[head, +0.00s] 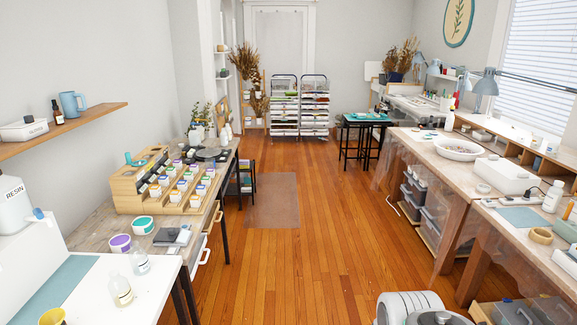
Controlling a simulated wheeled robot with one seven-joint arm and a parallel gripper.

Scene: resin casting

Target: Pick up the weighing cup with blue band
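I cannot pick out a weighing cup with a blue band for certain in the head view; things on the tables are small here. On the left bench stand a round tub with a teal top (143,225) and one with a purple top (120,244). A yellow cup (52,317) is cut off by the bottom edge at the left. My gripper is not in view; only rounded white and grey parts of my own body show at the bottom right.
A wooden rack (127,201) of small jars stands on the left bench. A white basin (459,150) sits on the right bench. The wooden floor (300,255) between the benches is clear.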

